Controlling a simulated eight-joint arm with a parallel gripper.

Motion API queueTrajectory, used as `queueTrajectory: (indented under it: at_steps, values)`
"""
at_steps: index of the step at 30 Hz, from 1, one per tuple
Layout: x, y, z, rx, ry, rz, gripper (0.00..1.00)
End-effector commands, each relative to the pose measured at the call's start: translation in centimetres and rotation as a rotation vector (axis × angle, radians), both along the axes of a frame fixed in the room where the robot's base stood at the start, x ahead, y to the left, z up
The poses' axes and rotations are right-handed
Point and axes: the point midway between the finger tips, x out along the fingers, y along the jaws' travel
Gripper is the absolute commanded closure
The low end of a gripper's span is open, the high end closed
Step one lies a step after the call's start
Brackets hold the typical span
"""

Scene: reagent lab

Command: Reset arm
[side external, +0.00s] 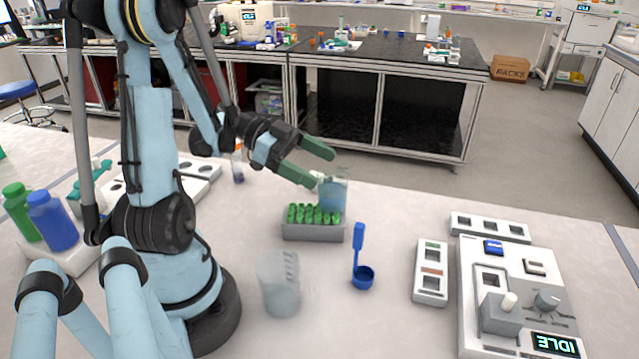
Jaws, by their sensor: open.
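My gripper (325,168) has two green fingers, spread apart. It hangs above the far side of the white bench, near a clear beaker of blue liquid (333,193). The lower finger's tip overlaps the beaker's rim in the picture; I cannot tell whether it touches. Nothing shows held between the fingers. My light-blue arm reaches out from the left of the picture.
A grey rack of green-capped tubes (313,231) stands just before the beaker. Nearer are an empty clear beaker (279,284) and a blue scoop (362,272). A device reading IDLE (515,300) stands right. Blue (52,220) and green (20,212) bottles stand left.

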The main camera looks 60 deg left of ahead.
Motion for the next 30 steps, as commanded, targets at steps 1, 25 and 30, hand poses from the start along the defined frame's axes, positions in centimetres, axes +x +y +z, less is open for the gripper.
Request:
queueTrajectory:
  at_steps: [1, 25, 30]
  values:
    - [0.4, -0.6, -0.2, 0.000, 0.000, -0.005, 0.02]
    - [3.9, -4.5, -0.3, -0.001, 0.000, 0.000, 0.02]
    - [3.9, -4.5, -0.1, -0.002, 0.000, -0.001, 0.02]
